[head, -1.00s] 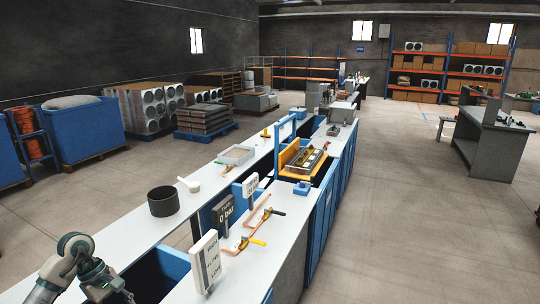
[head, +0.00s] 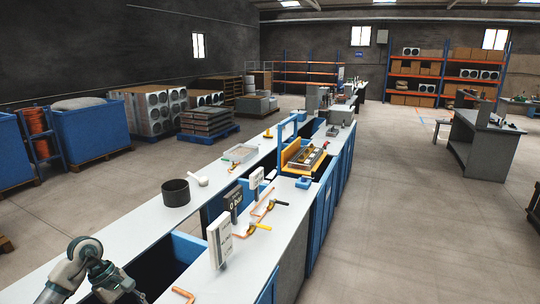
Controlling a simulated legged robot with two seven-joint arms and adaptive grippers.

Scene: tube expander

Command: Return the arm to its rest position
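Part of my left arm (head: 86,262) shows at the lower left, bent beside the near end of the workbench, with a round joint at its top and a darker link leading down past the bottom edge. No gripper fingers of that arm can be made out. My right arm and gripper do not show. The long workbench (head: 140,232) runs from the lower left away to the back right.
A black pot (head: 175,192), a white scoop (head: 198,181) and a grey tray (head: 240,153) are on the bench. A blue bin opening (head: 188,247) is set in its near part. A short copper piece (head: 183,293) lies near the front. The floor on the right (head: 410,235) is clear.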

